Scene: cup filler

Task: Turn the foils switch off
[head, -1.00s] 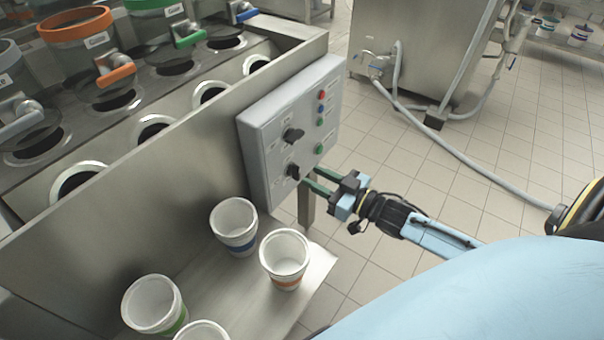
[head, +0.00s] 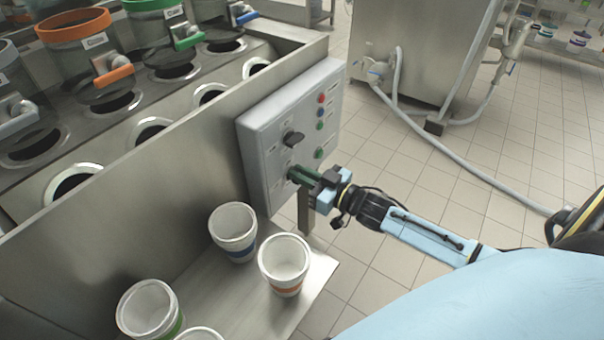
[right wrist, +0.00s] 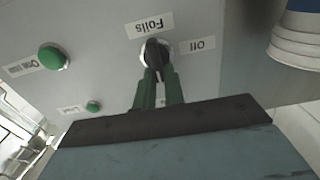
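The grey control panel (head: 262,150) on the side of the machine carries two black rotary switches. The lower one is the foils switch (right wrist: 153,50), with an upside-down "Foils" label above it and an "Off" label to its right in the right wrist view. Its black handle stands about upright there, between the label and my fingers. My right gripper (head: 297,175) is at this lower switch, its green fingers close together on both sides of the handle; they also show in the right wrist view (right wrist: 160,76). In the head view the fingers partly hide the switch. My left gripper is not in view.
The upper black switch (head: 293,138) is just above my fingers. A green button (right wrist: 54,57) and several coloured buttons and lights are nearby. White cups (head: 284,263) stand on the metal shelf (head: 250,305) below. Open floor (head: 400,180) lies right of the panel.

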